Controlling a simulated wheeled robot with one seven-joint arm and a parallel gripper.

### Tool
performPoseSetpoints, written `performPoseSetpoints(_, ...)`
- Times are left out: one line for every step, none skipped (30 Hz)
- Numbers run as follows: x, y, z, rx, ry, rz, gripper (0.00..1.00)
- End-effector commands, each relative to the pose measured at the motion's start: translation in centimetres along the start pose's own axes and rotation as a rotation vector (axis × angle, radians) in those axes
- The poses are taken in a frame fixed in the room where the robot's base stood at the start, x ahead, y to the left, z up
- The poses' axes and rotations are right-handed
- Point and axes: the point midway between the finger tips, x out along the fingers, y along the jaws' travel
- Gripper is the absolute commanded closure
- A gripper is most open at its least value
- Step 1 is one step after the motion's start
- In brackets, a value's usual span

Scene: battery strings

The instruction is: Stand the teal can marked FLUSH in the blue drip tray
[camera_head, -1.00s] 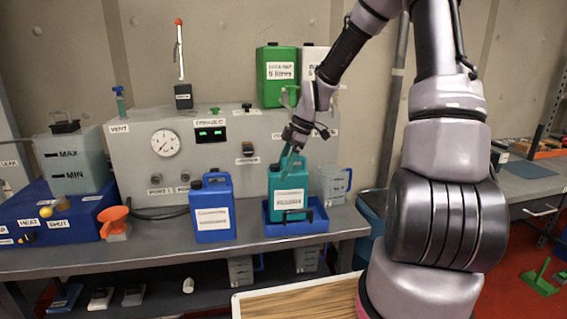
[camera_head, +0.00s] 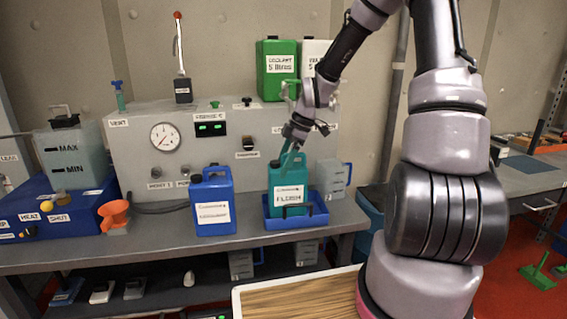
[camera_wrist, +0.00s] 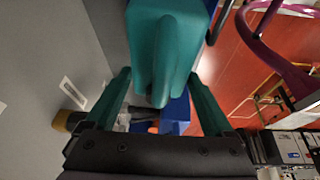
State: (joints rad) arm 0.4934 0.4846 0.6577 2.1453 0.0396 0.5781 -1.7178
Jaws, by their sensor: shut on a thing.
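The teal can (camera_head: 289,177), with a white label that seems to read FLUSH, is upright inside the outline of the blue drip tray (camera_head: 318,217) on the bench. The tray's front wall hides the can's base, so I cannot tell whether it rests on the tray floor. My gripper (camera_head: 291,151) is at the can's top and shut on its handle. In the wrist view the teal can (camera_wrist: 168,45) lies between my gripper's (camera_wrist: 160,92) two teal fingers, and the grip itself is partly hidden.
A blue can (camera_head: 212,195) stands to the left of the tray. A translucent jug (camera_head: 331,178) is close behind on the right. The grey gauge panel (camera_head: 135,150) rises behind, with a green can (camera_head: 276,70) on top.

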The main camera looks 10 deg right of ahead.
Motion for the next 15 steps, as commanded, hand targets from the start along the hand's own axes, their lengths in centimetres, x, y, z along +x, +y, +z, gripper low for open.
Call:
performPoseSetpoints(0.02,0.08,-0.04,-0.001,0.000,0.002,1.00)
performPoseSetpoints(0.06,0.08,-0.02,-0.001,0.000,0.002,1.00)
performPoseSetpoints(0.12,0.07,0.00,-0.001,0.000,0.002,1.00)
performPoseSetpoints(0.17,0.07,0.02,-0.001,0.000,0.002,1.00)
performPoseSetpoints(0.19,0.08,0.03,-0.001,0.000,0.002,0.09)
performPoseSetpoints(0.17,0.09,0.03,-0.001,0.000,0.003,0.00)
performPoseSetpoints(0.17,0.08,0.03,-0.001,0.000,0.003,0.00)
performPoseSetpoints(0.17,0.08,0.04,-0.001,0.000,0.002,0.00)
performPoseSetpoints(0.18,0.06,0.05,-0.001,0.000,0.002,0.00)
performPoseSetpoints(0.19,0.06,0.05,-0.001,0.000,0.002,0.00)
performPoseSetpoints(0.19,0.05,0.06,-0.001,0.000,0.002,0.00)
performPoseSetpoints(0.27,-0.05,0.14,0.001,0.000,-0.001,0.00)
performPoseSetpoints(0.22,-0.05,0.14,0.001,0.000,-0.001,0.00)
performPoseSetpoints(0.12,-0.03,0.15,0.001,0.000,0.000,0.00)
performPoseSetpoints(-0.13,0.00,0.16,0.001,0.000,0.000,0.00)
